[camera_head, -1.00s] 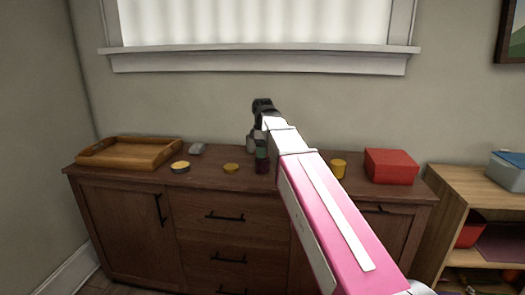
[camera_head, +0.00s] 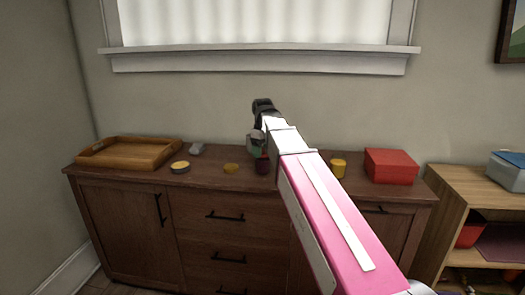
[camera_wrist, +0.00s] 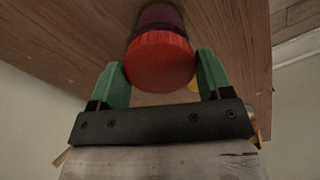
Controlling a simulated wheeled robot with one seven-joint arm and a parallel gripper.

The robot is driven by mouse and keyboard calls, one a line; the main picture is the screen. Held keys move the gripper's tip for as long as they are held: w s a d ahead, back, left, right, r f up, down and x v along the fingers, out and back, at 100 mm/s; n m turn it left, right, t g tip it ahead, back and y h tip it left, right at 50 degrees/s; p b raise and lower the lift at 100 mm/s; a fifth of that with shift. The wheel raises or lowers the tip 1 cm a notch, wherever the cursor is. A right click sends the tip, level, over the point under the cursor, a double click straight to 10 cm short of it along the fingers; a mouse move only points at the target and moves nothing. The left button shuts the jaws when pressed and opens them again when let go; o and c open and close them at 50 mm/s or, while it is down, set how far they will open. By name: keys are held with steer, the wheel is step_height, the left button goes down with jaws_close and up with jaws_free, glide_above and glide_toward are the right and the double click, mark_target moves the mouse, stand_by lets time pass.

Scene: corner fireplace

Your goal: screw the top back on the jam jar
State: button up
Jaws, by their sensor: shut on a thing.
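The jam jar (camera_head: 262,168) is dark purple and stands on the wooden cabinet top, partly behind my arm. In the wrist view its dark body (camera_wrist: 160,17) shows beyond a round red top (camera_wrist: 160,62). The top sits against the jar's mouth in line with it; I cannot tell whether the thread is engaged. My gripper (camera_wrist: 161,72) has its two green fingers on either side of the red top and is shut on it. In the head view my gripper (camera_head: 259,150) is at the jar's upper end, mostly hidden by my own wrist.
A yellow cylinder (camera_head: 338,168) and a red box (camera_head: 391,166) stand to the right. The wall and window sill (camera_head: 260,62) are behind.

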steer(key=shift+m, duration=1.5)
steer(key=o, duration=1)
steer(key=shift+o, duration=0.2)
steer(key=shift+r, duration=0.1)
steer(key=shift+r, duration=1.45)
